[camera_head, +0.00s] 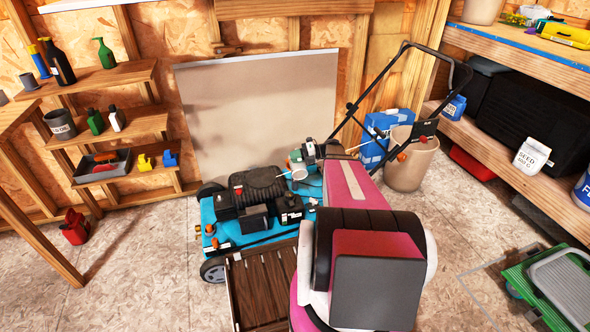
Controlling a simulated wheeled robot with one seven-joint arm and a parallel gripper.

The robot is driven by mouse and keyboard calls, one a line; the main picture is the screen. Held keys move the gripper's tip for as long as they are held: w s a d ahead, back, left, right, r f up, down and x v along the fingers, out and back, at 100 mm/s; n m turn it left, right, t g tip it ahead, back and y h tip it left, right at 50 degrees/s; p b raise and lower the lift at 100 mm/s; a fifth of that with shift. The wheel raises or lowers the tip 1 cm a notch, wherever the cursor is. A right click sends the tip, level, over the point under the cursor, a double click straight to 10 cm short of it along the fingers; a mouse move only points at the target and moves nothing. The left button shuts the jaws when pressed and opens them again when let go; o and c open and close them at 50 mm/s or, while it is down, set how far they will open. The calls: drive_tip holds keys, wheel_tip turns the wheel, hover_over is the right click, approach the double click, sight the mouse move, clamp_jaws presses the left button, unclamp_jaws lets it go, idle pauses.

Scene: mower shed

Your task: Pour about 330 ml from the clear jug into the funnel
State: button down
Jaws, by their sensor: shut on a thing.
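My gripper (307,153) shows small beyond my pink and white arm, above the right rear of a blue lawn mower (250,208). It is shut on what looks like the clear jug (297,166), a small pale vessel that appears tilted. My arm hides part of this area, and the jug's contents and level cannot be made out. I cannot pick out the funnel for certain; it may be among the pale and blue shapes beside the jug, over the mower. Whether any liquid is flowing cannot be seen.
The mower's black handle (350,107) rises at the back right, near a beige bin (411,160) and a blue box (376,135). Shelves with bottles (115,75) stand left, a loaded workbench (520,40) right. A red can (75,227) sits on the left floor, otherwise largely clear.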

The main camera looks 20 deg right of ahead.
drive_tip(key=shift+w+r+m, duration=0.3)
drive_tip(key=shift+w, duration=0.25)
idle(0.4)
